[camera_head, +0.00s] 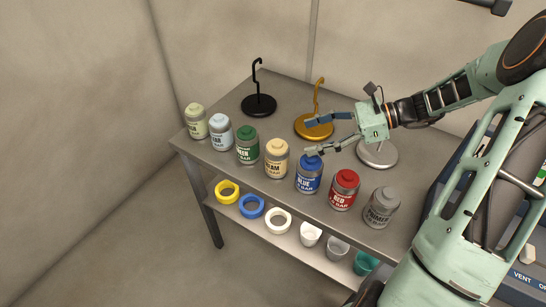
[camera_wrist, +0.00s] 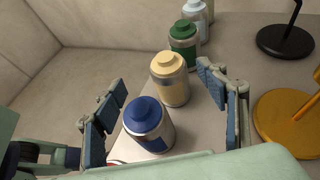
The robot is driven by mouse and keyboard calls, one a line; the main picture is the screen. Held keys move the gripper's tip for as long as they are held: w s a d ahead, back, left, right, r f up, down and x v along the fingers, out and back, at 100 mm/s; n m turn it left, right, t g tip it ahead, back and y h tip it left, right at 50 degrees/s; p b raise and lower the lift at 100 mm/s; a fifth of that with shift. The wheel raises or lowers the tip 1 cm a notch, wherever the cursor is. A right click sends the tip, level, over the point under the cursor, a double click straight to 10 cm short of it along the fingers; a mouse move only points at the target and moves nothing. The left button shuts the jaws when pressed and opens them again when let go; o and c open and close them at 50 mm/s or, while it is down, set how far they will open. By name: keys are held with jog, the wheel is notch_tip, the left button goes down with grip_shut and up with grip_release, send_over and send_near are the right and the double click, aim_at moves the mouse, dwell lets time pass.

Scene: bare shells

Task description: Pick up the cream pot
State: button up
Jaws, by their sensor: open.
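The cream pot (camera_head: 276,158) is a small jar with a cream lid and a cream label. It stands upright on the grey table's top, in a row of pots between the green pot (camera_head: 247,145) and the blue pot (camera_head: 308,175). In the wrist view the cream pot (camera_wrist: 170,78) is ahead of my gripper (camera_wrist: 168,108), beyond the blue pot (camera_wrist: 148,124). My gripper (camera_head: 318,137) is open and empty. In the head view it is above the table, to the right of the cream pot, with one finger overlapping the blue pot's lid.
A red pot (camera_head: 344,189) and a grey primer pot (camera_head: 381,208) stand to the right. Behind the row are a black hook stand (camera_head: 259,106), an orange one (camera_head: 314,127) and a silver one (camera_head: 378,154). Tape rolls and cups sit on the lower shelf (camera_head: 290,240).

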aim_at(283, 143)
jog(key=shift+w+f+p+x, duration=0.15)
jog(key=shift+p+x, duration=0.1)
jog(key=shift+x, duration=1.55)
jog(key=shift+w+f+p+x, duration=0.1)
jog(key=shift+p+x, duration=0.1)
jog(key=shift+x, duration=1.6)
jog(key=shift+w+f+p+x, duration=0.15)
jog(key=shift+p+x, duration=0.1)
jog(key=shift+x, duration=1.55)
jog(key=shift+d+r, duration=0.1)
jog(key=shift+d, duration=0.05)
grip_shut()
